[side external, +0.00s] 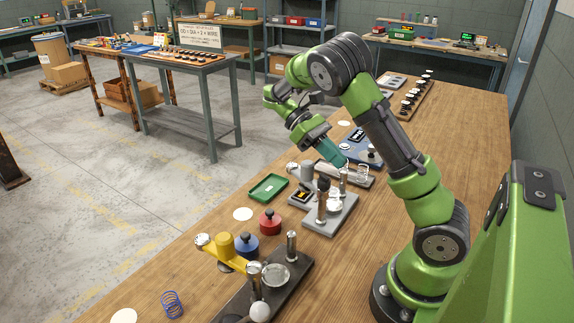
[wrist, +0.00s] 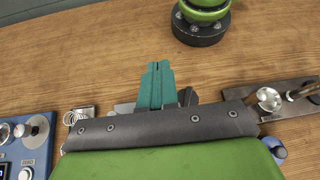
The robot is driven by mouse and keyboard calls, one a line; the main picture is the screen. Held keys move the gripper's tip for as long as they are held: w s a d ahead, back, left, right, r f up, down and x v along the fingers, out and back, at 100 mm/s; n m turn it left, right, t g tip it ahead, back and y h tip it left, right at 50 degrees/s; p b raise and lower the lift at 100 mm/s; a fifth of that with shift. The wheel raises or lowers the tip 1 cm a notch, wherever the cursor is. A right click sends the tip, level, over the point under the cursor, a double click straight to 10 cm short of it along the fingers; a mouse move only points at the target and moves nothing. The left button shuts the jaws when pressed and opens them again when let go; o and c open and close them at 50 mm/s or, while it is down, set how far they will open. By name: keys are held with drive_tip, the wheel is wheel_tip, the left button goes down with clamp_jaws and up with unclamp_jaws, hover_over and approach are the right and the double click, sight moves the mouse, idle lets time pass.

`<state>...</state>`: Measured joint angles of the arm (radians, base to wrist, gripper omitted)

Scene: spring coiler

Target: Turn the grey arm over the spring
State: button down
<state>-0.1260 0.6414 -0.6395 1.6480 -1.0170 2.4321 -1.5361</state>
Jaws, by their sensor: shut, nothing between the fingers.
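My gripper (side external: 340,160) is shut and empty, its teal fingers pointing down over the work stations on the bench. The fingers also show in the wrist view (wrist: 157,68). A thin silver spring (side external: 363,171) stands at the right end of a long grey plate, to the right of my fingertips. In the wrist view a coil (wrist: 70,119) shows at left, partly hidden by my gripper body. A grey station (side external: 345,216) with posts and a round dish stands in front. The grey arm is not clearly distinguishable among the grey parts near my fingers. I cannot tell whether the fingers touch anything.
A blue device (side external: 360,150) with a dial sits behind. A green tray (side external: 268,188) and red (side external: 270,222) and blue (side external: 245,246) knobbed weights lie left and in front. A yellow arm (side external: 224,253) and dark-based station (side external: 290,268) stand nearer. Bare wood lies to the right.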

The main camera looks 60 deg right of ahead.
drive_tip(key=w+a+r+n+t+h, duration=0.3)
drive_tip(key=w+a+n+t+h, duration=0.1)
drive_tip(key=w+a+n+h, duration=0.45)
drive_tip(key=w+a+r+n+t+h, duration=0.3)
drive_tip(key=w+a+n+t+h, duration=0.2)
drive_tip(key=w+a+n+h, duration=0.3)
drive_tip(key=m+y, duration=0.2)
approach(287, 170)
drive_tip(key=shift+n+g, duration=0.25)
drive_tip(key=shift+g, duration=0.05)
drive_tip(key=x, duration=0.5)
drive_tip(key=shift+d+f, duration=0.15)
drive_tip(key=shift+f, duration=0.25)
drive_tip(key=shift+s+d, duration=0.1)
drive_tip(key=shift+d, duration=0.35)
drive_tip(key=shift+d+h, duration=0.15)
drive_tip(key=shift+h, duration=0.1)
